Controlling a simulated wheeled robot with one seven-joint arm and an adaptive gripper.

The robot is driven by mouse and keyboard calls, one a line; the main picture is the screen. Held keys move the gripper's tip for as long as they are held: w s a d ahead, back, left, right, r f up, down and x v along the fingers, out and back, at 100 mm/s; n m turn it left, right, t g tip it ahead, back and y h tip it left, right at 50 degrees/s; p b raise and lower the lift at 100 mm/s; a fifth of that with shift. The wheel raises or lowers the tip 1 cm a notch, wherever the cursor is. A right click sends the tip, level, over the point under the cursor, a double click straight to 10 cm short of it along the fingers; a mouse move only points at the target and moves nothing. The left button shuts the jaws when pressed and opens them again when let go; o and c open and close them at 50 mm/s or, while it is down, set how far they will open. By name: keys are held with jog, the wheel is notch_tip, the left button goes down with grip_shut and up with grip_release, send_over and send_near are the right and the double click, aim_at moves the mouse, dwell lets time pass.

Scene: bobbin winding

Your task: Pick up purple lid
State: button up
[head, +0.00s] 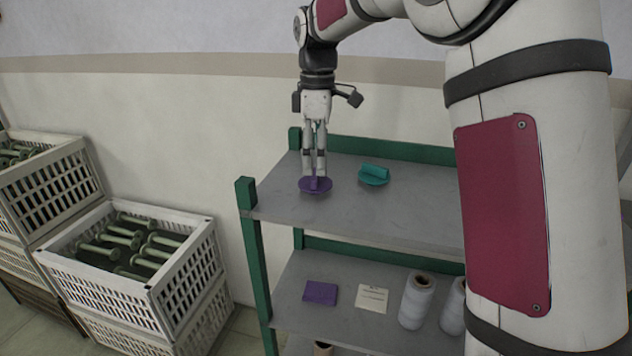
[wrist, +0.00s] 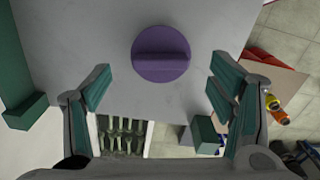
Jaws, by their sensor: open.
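The purple lid (head: 314,188) is a round disc with a raised bar handle across it. It lies flat on the grey top shelf, near the shelf's left end. In the wrist view the lid (wrist: 161,54) shows ahead of the fingertips, centred between the two fingers, with its bar running left to right. My gripper (head: 314,175) points down over the lid in the head view, its fingers close above or at the handle. In the wrist view my gripper (wrist: 157,88) is open, with nothing between its fingers.
A teal lid (head: 374,175) lies right of the purple one on the top shelf (head: 400,212). A green corner post (head: 246,192) rises at the shelf's left front. The lower shelf holds a purple cloth (head: 320,292), a cream card (head: 371,298) and white spools (head: 416,302). Crates of bobbins (head: 150,306) stand left.

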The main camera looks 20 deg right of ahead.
aim_at(315, 173)
jog(key=f, duration=0.1)
jog(key=f+p, duration=0.1)
jog(key=f, duration=0.2)
jog(key=shift+a+f+p, duration=0.15)
jog(key=shift+a+p, duration=0.1)
jog(key=shift+p, duration=0.15)
jog(key=shift+f, duration=0.4)
jog(key=c, duration=0.7)
